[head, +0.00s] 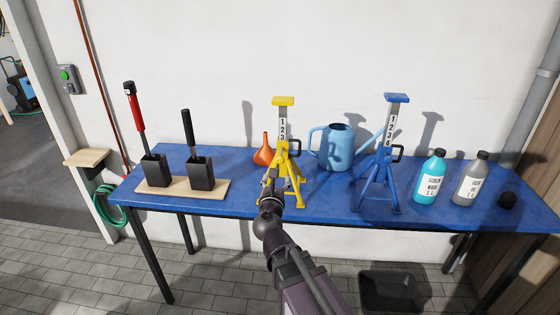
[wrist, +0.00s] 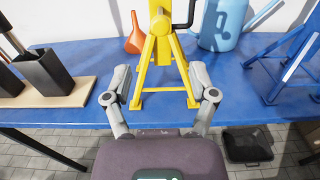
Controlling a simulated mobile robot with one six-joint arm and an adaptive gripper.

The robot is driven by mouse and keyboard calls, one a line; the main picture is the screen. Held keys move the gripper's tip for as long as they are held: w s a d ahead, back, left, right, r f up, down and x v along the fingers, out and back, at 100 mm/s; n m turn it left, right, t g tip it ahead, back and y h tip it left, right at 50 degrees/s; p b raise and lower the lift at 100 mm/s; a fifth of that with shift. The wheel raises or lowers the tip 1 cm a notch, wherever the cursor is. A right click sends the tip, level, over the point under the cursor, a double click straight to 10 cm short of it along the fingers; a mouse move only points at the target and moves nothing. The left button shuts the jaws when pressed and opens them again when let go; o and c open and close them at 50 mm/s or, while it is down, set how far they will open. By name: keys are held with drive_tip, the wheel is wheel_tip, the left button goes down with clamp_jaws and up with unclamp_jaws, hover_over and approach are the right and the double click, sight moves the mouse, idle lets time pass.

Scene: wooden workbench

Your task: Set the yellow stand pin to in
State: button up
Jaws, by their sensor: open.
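The yellow stand (head: 282,160) stands upright on the blue bench, its column marked with the numbers 1, 2 and 3. A black looped handle, apparently its pin (head: 295,147), is on the right side of its collar. How far the pin is inserted cannot be told. My gripper (head: 272,184) is in front of the stand's lower part, below the pin. In the wrist view my gripper (wrist: 160,80) is open and empty, fingers spread wide.
A blue stand (head: 383,165) and a blue watering can (head: 338,150) are to the right; an orange funnel (head: 263,152) is close at left. Two black holders (head: 200,175) with handles are farther left. Bottles (head: 430,180) stand at right. The bench front (head: 330,208) is clear.

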sight(280, 161)
drive_tip(key=w, duration=1)
drive_tip(key=shift+w+d, duration=0.2)
drive_tip(key=shift+w, duration=0.2)
